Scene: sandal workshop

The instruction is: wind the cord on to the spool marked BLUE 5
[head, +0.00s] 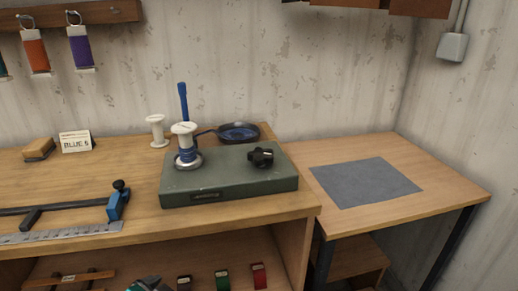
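A white spool (184,130) stands upright on the left part of a green machine box (230,185), with some blue cord (187,155) around its lower part. A blue upright piece (183,100) rises behind it. A dark round dish (258,127) behind the box holds blue cord (238,133). A second white spool (156,130), bare of cord, stands on the bench behind and left of the box. A small card (76,142) reads BLUE and a digit I cannot read surely. I see no mark on either spool.
A black knob (260,157) sits on the box's right side. A steel ruler (60,233) and a blue-ended bar tool (117,203) lie at the left front. A side table (440,185) with a grey mat (365,182) stands right. Coloured tags (36,52) hang on the wall.

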